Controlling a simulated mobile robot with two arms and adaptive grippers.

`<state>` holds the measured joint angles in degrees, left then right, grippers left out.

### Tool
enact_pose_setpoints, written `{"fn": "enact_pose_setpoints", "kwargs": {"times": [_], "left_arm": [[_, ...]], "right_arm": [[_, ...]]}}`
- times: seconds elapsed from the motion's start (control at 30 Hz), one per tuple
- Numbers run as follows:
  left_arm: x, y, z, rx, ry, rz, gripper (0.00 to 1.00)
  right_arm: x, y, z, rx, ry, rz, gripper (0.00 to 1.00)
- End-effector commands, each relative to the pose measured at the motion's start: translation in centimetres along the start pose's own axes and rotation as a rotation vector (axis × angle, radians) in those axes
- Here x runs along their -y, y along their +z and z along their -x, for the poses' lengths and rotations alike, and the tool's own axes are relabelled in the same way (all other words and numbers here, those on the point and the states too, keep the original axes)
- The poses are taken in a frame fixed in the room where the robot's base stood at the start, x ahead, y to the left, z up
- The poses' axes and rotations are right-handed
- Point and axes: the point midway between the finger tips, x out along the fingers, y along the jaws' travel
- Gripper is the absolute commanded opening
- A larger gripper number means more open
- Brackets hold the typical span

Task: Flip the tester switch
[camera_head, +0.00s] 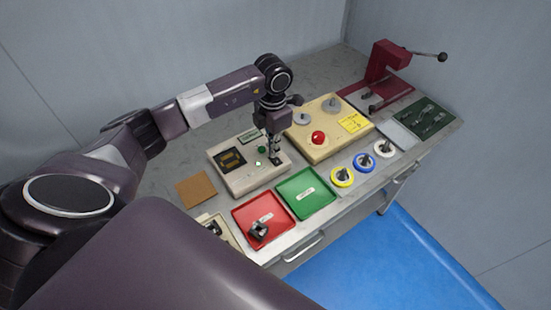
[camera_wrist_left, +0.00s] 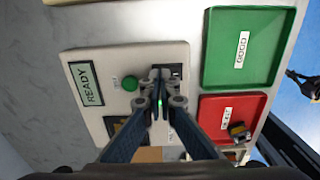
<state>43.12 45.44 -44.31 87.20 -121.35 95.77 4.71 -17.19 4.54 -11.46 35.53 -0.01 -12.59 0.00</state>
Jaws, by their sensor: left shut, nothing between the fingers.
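The tester (camera_head: 238,184) is a cream box on the table with a dark display, a green button and a label. In the left wrist view the tester (camera_wrist_left: 98,58) shows a "READY" label and a green round button (camera_wrist_left: 130,83). My left gripper (camera_head: 275,160) points down over the tester's right part, shut and empty. In the left wrist view its fingertips (camera_wrist_left: 160,75) are together right at a dark switch plate (camera_wrist_left: 175,71). The fingers hide most of the switch, so I cannot tell its position or whether they touch it. My right gripper is not in view.
A red tray (camera_head: 243,216) holding a small dark part and an empty green tray (camera_head: 323,203) stand in front of the tester. A winder base (camera_head: 340,143) with a red button is to the right. Spools (camera_head: 342,184), a dark red press (camera_head: 384,62) and a brown pad (camera_head: 196,190) are nearby.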

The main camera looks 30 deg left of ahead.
Motion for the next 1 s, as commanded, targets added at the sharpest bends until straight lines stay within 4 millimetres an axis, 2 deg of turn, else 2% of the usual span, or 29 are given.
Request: {"fn": "enact_pose_setpoints", "kwargs": {"times": [0.63,0.77,1.0], "left_arm": [[0.0,0.0,-1.0,0.000,0.000,0.000,0.00],[0.0,0.0,-0.7,0.000,0.000,0.000,0.00],[0.0,0.0,1.1,0.001,0.001,0.000,0.00]], "right_arm": [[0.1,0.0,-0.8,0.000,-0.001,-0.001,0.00],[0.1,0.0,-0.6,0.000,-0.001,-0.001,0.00],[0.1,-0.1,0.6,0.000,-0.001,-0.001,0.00]]}}
